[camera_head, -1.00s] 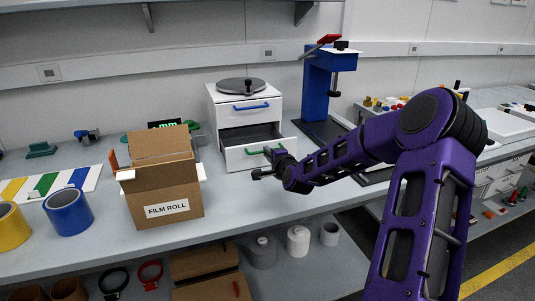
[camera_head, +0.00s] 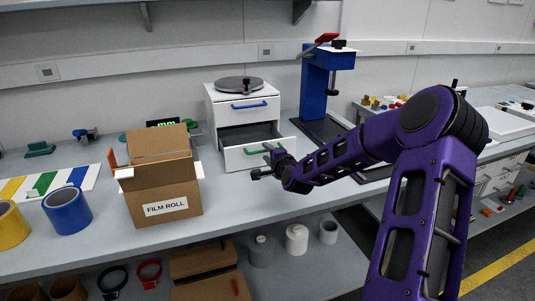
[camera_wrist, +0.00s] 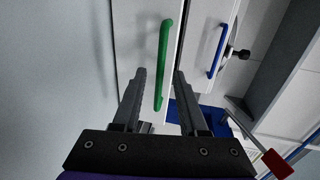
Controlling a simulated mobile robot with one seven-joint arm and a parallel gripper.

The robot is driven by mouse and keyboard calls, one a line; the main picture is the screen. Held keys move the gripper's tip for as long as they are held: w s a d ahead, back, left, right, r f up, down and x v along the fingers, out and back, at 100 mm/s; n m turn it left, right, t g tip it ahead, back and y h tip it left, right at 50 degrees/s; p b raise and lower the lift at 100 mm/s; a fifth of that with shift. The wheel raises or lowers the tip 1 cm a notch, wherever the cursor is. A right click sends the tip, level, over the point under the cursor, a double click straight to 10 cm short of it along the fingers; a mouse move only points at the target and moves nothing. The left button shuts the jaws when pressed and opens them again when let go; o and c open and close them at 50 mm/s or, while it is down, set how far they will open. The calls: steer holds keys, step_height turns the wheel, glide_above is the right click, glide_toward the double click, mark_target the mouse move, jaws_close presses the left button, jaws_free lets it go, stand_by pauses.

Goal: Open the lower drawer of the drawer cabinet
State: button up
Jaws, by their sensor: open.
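The white drawer cabinet (camera_head: 240,108) stands on the bench, with a closed upper drawer and its blue handle (camera_head: 249,105). The lower drawer (camera_head: 236,157) is pulled out, and its dark interior shows. Its green handle (camera_head: 258,150) is on the front; in the wrist view the green handle (camera_wrist: 164,62) reaches down between my fingers. My gripper (camera_wrist: 158,85) is open, one finger on each side of the handle, with gaps visible. In the head view my gripper (camera_head: 262,172) is just in front of the drawer's right part.
A cardboard box (camera_head: 160,180) labelled FILM ROLL stands left of the cabinet. A blue press stand (camera_head: 318,85) stands to the right. A round grey plate (camera_head: 239,84) lies on the cabinet. Bench in front of the drawer is clear.

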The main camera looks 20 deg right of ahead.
steer(key=p+v, duration=0.2)
steer(key=v, duration=1.5)
steer(key=shift+s+p, duration=0.25)
steer(key=shift+p, duration=0.15)
steer(key=shift+w, duration=0.1)
